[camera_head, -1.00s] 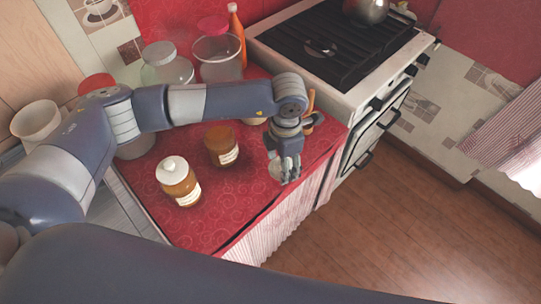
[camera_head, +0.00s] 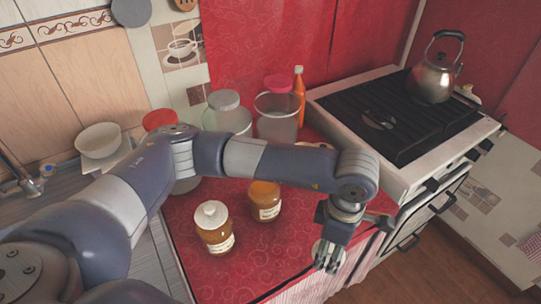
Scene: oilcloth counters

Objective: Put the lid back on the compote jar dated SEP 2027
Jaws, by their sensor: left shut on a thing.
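My left gripper (camera_head: 330,262) is shut on a pale round lid (camera_head: 322,250), held at the counter's front right edge and partly hidden by the fingers. An amber compote jar (camera_head: 264,202) stands upright to the left of the gripper, and no white lid shows on its top. A second amber jar (camera_head: 216,238) stands further left with a white knobbed lid (camera_head: 211,214) on it. Both jars have pale labels, but the dates are too small to read. My right gripper is not in view.
Behind my left arm stand a grey-lidded glass jar (camera_head: 226,117), a large clear jar (camera_head: 277,124) and an orange bottle (camera_head: 299,90). The stove (camera_head: 400,120) with a kettle (camera_head: 433,75) is at right. The red counter (camera_head: 255,262) is clear before the jars.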

